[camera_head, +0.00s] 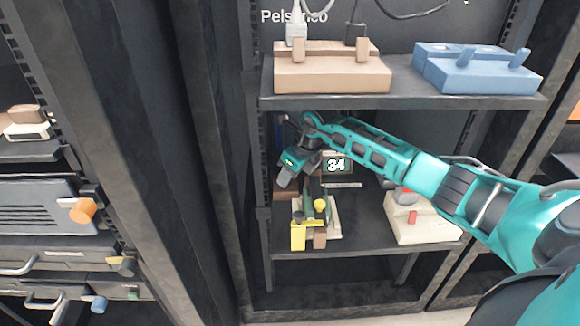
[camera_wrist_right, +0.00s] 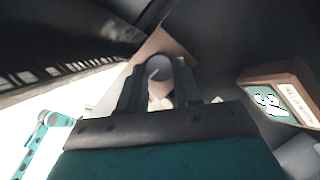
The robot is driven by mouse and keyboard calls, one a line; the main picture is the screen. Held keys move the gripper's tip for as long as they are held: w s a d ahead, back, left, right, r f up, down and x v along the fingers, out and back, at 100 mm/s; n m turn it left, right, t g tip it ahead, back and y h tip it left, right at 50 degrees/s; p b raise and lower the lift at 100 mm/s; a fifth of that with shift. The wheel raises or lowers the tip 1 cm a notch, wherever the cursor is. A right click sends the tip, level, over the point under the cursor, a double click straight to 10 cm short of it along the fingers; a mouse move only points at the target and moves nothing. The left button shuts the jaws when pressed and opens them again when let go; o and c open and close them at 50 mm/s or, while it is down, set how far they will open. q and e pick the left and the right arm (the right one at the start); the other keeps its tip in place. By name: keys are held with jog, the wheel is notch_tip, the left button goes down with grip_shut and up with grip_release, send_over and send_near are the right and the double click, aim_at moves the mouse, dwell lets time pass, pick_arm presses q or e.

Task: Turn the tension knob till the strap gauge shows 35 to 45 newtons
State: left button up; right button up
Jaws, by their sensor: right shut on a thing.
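The strap gauge (camera_head: 336,165) stands on the middle shelf, and its display appears to read 34 in the head view. It also shows at the right of the right wrist view (camera_wrist_right: 268,103), tilted, with digits too unclear to read. My right gripper (camera_head: 284,182) reaches down left of the gauge. In the right wrist view its fingers (camera_wrist_right: 158,82) are shut on a grey round knob (camera_wrist_right: 159,67), one finger on each side. My left gripper is not in view.
A brown block unit (camera_head: 332,76) and a blue one (camera_head: 478,70) sit on the shelf above. A yellow block (camera_head: 298,236) and a cream box with a red switch (camera_head: 425,225) share the middle shelf. Dark rack posts flank the bay closely.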

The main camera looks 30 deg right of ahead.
jog(key=shift+a+m+h+p, duration=0.1)
jog(key=shift+m+h+p, duration=0.4)
jog(key=shift+m, duration=0.5)
jog(key=o, duration=1)
jog(key=shift+o, duration=0.2)
